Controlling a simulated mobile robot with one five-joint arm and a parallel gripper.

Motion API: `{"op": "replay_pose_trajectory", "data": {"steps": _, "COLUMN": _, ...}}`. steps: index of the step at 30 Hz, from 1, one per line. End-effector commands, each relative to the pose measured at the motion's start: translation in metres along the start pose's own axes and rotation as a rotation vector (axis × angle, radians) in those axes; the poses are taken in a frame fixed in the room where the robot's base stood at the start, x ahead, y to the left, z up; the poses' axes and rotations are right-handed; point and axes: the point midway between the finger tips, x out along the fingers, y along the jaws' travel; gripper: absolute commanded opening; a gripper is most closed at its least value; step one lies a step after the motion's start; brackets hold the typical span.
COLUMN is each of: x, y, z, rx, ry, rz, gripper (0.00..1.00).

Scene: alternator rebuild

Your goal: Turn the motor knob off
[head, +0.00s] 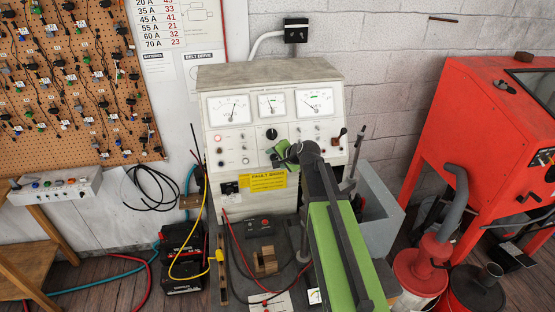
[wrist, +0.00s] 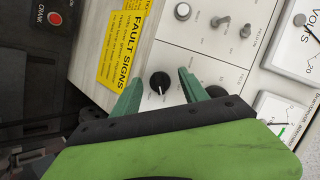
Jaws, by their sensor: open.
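The test bench panel (head: 222,165) is off-white with gauges, switches and knobs. In the wrist view a small black knob (wrist: 160,83) with a pale pointer line shows between my fingertips. A second black knob (wrist: 216,91) is partly hidden behind the right finger. A black knob (head: 272,134) shows below the middle gauge in the head view. I cannot read which is labelled motor. My gripper (wrist: 160,77) is open, its green fingers on either side of the small knob; contact cannot be told. In the head view my gripper (head: 284,154) is in front of the panel, hiding part of it.
The yellow fault signs label (wrist: 125,46) is left of the small knob in the wrist view. Metal toggle switches (wrist: 221,21) and a gauge (wrist: 288,112) are nearby. A red cabinet (head: 440,130) stands right of the bench, and a black battery (head: 183,255) stands left.

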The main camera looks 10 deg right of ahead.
Motion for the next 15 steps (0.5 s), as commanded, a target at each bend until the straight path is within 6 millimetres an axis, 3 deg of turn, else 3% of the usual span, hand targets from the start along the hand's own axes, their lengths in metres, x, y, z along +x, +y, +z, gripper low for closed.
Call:
{"op": "replay_pose_trajectory", "data": {"steps": 2, "x": -0.0006, "y": 0.0008, "z": -0.0013, "rx": 0.001, "ry": 0.001, "rz": 0.000, "gripper": 0.44}}
{"op": "replay_pose_trajectory", "data": {"steps": 12, "x": -0.0012, "y": 0.0017, "z": -0.0029, "rx": 0.002, "ry": 0.003, "rz": 0.001, "gripper": 0.00}}
{"op": "replay_pose_trajectory", "data": {"steps": 15, "x": -0.0033, "y": 0.0054, "z": -0.0089, "rx": 0.007, "ry": 0.008, "rz": 0.002, "gripper": 0.00}}
